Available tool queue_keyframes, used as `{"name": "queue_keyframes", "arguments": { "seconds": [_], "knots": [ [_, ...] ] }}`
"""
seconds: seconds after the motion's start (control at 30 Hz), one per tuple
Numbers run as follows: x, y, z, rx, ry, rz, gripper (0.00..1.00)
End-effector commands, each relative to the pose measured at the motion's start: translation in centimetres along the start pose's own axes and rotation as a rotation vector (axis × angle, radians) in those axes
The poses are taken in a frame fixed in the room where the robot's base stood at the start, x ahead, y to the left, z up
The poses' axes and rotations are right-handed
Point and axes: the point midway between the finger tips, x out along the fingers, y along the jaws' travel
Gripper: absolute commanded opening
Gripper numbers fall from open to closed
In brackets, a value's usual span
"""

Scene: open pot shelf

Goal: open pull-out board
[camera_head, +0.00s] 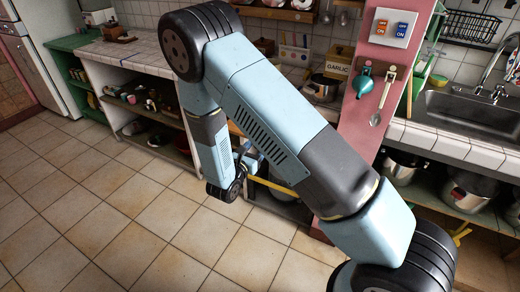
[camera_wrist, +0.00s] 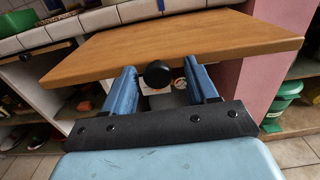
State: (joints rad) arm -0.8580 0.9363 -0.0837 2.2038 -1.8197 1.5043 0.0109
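The pull-out board (camera_wrist: 180,38) is a flat brown wooden board, spread across the wrist view under a tiled counter edge. A round black knob (camera_wrist: 158,74) sits at the middle of its near edge. My gripper (camera_wrist: 160,82) is open, with one blue finger on each side of the knob. Gaps show between the knob and both fingers; I cannot tell whether either touches it deeper in. In the head view my gripper (camera_head: 252,163) is small and partly hidden by my arm, which also covers most of the board.
A pink post (camera_head: 362,100) stands right of the board; it also shows in the wrist view (camera_wrist: 272,60). Open shelves with pots (camera_head: 468,188) lie to the right. A white-tiled counter (camera_head: 125,55) with shelves below stands left. The tiled floor (camera_head: 110,215) in front is clear.

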Motion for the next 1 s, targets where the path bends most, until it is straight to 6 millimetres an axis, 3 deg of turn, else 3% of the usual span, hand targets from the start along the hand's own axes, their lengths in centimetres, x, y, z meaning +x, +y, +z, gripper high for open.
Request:
{"name": "queue_keyframes", "arguments": {
  "seconds": [0.37, 1.0],
  "knots": [
    [-1.2, 0.2, 0.0, 0.002, 0.0, 0.004, 0.58],
    [-12.4, 0.0, -0.1, 0.001, 0.0, 0.003, 0.58]
  ]
}}
